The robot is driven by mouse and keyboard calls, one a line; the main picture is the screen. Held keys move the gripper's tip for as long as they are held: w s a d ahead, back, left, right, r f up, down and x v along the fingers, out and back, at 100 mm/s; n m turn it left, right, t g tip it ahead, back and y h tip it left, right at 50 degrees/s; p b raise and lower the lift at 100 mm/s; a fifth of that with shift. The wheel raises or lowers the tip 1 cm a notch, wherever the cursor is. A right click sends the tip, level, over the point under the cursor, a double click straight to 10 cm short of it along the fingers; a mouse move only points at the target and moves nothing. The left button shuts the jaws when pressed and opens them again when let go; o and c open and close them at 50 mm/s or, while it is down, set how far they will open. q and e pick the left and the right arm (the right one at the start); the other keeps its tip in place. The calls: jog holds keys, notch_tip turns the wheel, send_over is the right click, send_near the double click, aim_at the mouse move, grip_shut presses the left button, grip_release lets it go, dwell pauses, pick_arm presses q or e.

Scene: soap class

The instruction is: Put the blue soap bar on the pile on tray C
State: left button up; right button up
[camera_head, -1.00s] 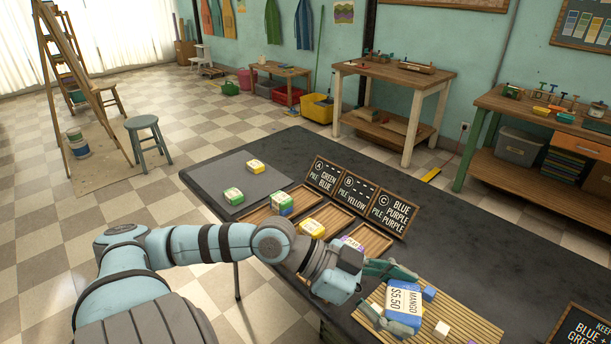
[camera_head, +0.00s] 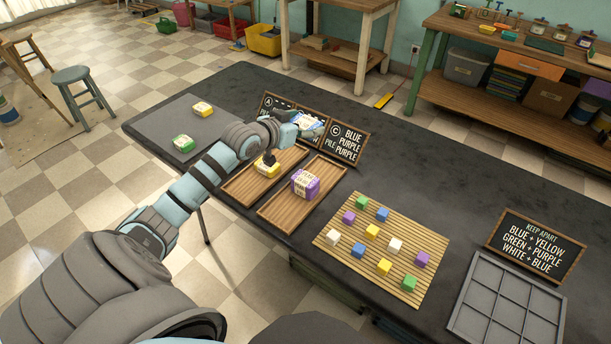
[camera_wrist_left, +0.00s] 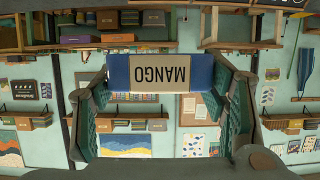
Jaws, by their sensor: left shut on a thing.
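My left gripper (camera_head: 306,124) is shut on the blue soap bar, holding it up in front of signs A and B in the head view. The bar (camera_wrist_left: 160,72) has a cream MANGO label, upside down in the left wrist view, and sits between the two green fingers (camera_wrist_left: 165,105). In the head view the arm and fingers hide much of it. Tray C (camera_head: 283,211) is a wooden slatted tray; a purple soap bar (camera_head: 305,184) with a pale label sits on it. Sign C (camera_head: 346,143) stands behind. My right gripper is not in view.
Tray B (camera_head: 238,190) holds a yellow bar (camera_head: 266,167), partly behind my arm. A grey mat (camera_head: 172,122) holds a green bar (camera_head: 183,143) and a yellow bar (camera_head: 202,109). A slatted bamboo mat (camera_head: 335,213) with several small cubes and a grey divided tray (camera_head: 508,310) lie right.

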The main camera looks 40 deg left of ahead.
aim_at(304, 180)
pick_arm(q)
notch_tip(304, 180, down, 18)
jog(key=b, duration=0.6)
jog(key=shift+d, duration=0.1)
jog(key=shift+s+r, duration=0.15)
jog(key=shift+f, duration=0.25)
jog(key=o, duration=1.2)
jog(key=shift+r, duration=0.1)
